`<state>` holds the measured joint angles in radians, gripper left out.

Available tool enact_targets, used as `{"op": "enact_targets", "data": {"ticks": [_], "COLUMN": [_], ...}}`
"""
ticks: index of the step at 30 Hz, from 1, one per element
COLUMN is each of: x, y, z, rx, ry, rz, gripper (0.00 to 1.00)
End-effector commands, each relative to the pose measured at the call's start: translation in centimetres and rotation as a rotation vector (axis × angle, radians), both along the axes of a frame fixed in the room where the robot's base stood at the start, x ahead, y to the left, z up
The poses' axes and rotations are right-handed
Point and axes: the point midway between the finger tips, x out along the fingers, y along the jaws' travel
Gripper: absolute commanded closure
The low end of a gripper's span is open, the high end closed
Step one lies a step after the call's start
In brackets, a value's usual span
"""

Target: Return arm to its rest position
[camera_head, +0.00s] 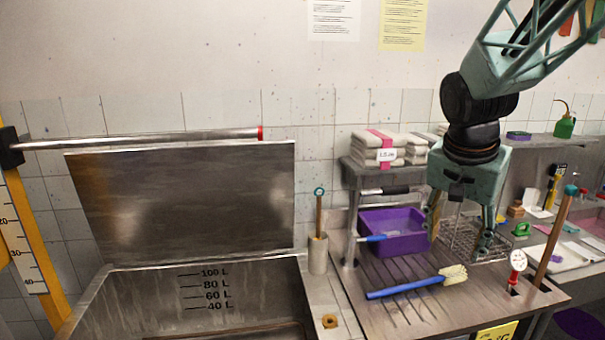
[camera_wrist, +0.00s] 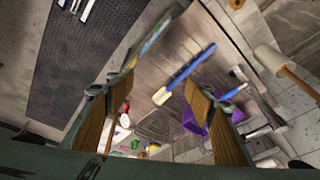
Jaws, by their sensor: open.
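My gripper (camera_head: 462,232) hangs from my arm at the right of the head view, above the grooved steel drainboard (camera_head: 400,290). Its fingers point down and stand apart, with nothing between them. In the wrist view the two fingers of my gripper (camera_wrist: 155,110) frame the drainboard from left and right. A blue-handled brush (camera_head: 417,283) with pale bristles lies on the drainboard below the gripper. It also shows between the fingers in the wrist view (camera_wrist: 185,72). A purple tub (camera_head: 393,222) stands behind, to the left of the gripper, partly hidden by the left finger.
A large steel vat (camera_head: 170,295) with volume marks and a raised lid (camera_head: 185,200) fills the left. A shelf with folded cloths (camera_head: 378,148) stands behind the tub. A dial gauge (camera_head: 517,260) and a wooden rod (camera_head: 556,235) stand upright right of the gripper.

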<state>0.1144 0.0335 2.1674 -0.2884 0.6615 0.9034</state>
Motion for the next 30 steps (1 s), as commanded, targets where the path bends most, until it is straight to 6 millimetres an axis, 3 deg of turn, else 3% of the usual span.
{"op": "enact_targets", "data": {"ticks": [13, 30], "x": [-7.5, -17.2], "y": [3.3, 7.1], "z": [3.0, 4.6], "rx": [-0.014, -0.027], "ry": [0.015, 0.029], "rz": [0.177, 0.413], "gripper": [0.51, 0.51]}}
